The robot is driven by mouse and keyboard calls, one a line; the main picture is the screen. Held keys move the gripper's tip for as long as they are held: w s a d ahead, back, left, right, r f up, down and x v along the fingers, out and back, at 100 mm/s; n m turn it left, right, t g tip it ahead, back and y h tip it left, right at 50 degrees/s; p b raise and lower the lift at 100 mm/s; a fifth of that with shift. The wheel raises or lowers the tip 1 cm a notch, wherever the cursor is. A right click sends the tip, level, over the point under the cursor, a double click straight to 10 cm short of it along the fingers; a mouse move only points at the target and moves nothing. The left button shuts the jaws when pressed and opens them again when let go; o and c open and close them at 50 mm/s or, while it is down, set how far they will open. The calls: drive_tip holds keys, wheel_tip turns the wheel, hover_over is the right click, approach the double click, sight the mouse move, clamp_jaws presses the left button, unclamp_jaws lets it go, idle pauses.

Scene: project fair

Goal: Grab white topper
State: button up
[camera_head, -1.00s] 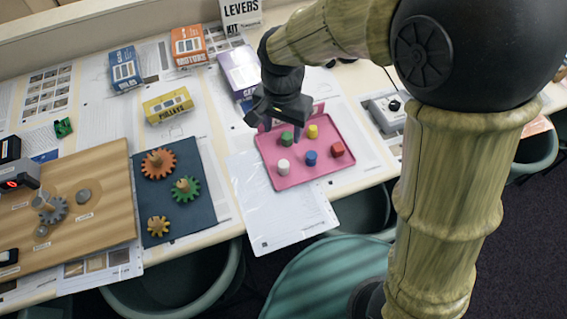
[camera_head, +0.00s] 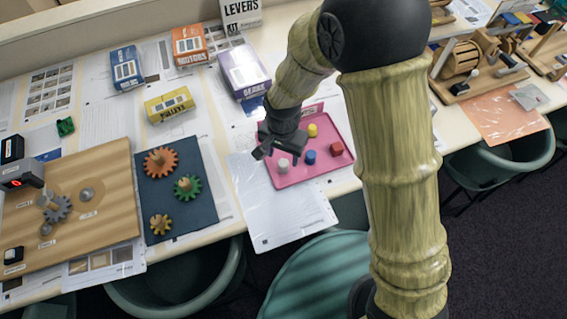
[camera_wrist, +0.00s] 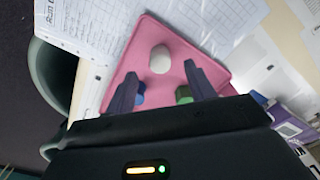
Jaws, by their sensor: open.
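The white topper (camera_head: 284,164) is a small white peg on the pink tray (camera_head: 318,172), at the tray's left side in the head view. In the wrist view the white topper (camera_wrist: 160,59) stands ahead of and between my fingertips, apart from them. My gripper (camera_head: 268,152) is open and empty, above the tray's left edge; in the wrist view its dark fingers (camera_wrist: 160,80) spread to either side. On the tray also are a blue topper (camera_head: 310,157), a red topper (camera_head: 336,148) and a yellow topper (camera_head: 313,130). A green topper (camera_wrist: 184,94) sits partly behind the right finger in the wrist view.
White papers (camera_head: 283,215) lie in front of the tray. A navy mat (camera_head: 199,216) with gears and a wooden board (camera_head: 110,210) are to the left. Kit boxes (camera_head: 243,72) stand behind. Chairs (camera_head: 325,280) are below the table edge.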

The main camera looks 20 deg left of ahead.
sight(283, 162)
drive_tip(key=shift+f, duration=0.35)
drive_tip(key=shift+w+f+p, duration=0.1)
drive_tip(key=shift+f+p, duration=0.85)
drive_tip(key=shift+f, duration=1.7)
drive_tip(key=c, duration=1)
drive_tip(key=shift+c, duration=0.2)
drive_tip(key=shift+r, duration=0.1)
wheel_tip(283, 162, up, 10)
drive_tip(key=shift+f+b, duration=0.1)
drive_tip(key=shift+b, duration=0.9)
